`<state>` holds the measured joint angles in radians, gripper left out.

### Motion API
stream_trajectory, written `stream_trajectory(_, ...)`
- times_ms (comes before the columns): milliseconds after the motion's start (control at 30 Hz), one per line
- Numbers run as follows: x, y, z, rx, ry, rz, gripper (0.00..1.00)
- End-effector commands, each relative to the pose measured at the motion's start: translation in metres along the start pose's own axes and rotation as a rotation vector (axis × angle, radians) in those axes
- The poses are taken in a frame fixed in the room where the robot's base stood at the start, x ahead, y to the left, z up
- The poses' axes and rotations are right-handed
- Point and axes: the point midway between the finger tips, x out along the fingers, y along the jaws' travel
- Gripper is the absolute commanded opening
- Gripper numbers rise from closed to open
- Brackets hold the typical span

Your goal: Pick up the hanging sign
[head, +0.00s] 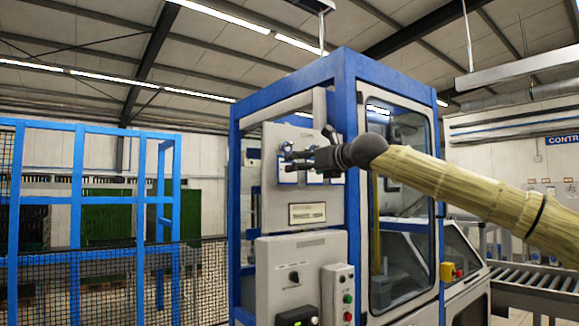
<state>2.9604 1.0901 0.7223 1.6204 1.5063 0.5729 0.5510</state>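My gripper (288,160) is in the middle of the head view, at the end of my yellow-sleeved arm, pointing left. Its dark fingers look apart, with nothing clearly held between them. Several small white tags with blue edges, such as the left tag (287,174), show on the grey panel behind the gripper, partly hidden by it. I cannot tell whether one of these is the hanging sign, or whether the fingers touch any. A blue sign reading "CONTR" (562,139) is on the far right wall, cut off by the picture edge.
A blue-framed machine cabinet (345,95) with glass sides stands behind my arm. A control box (338,290) with coloured buttons is below. A blue rack (78,190) and black mesh fence (105,285) stand left. A roller conveyor (540,280) runs at right.

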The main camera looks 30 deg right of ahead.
Motion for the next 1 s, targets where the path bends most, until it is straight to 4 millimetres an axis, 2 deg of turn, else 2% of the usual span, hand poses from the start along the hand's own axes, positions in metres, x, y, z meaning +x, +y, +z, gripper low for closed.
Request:
stream_trajectory(100, 0.011, 0.002, 0.002, -0.002, 0.001, 0.000, 0.91)
stream_trajectory(367, 0.023, 0.000, 0.000, 0.001, 0.000, 0.003, 0.91)
stream_trajectory(700, 0.062, 0.004, -0.003, 0.000, 0.001, 0.002, 0.91)
stream_trajectory(1000, 0.069, 0.003, -0.005, 0.002, 0.000, 0.003, 0.91)
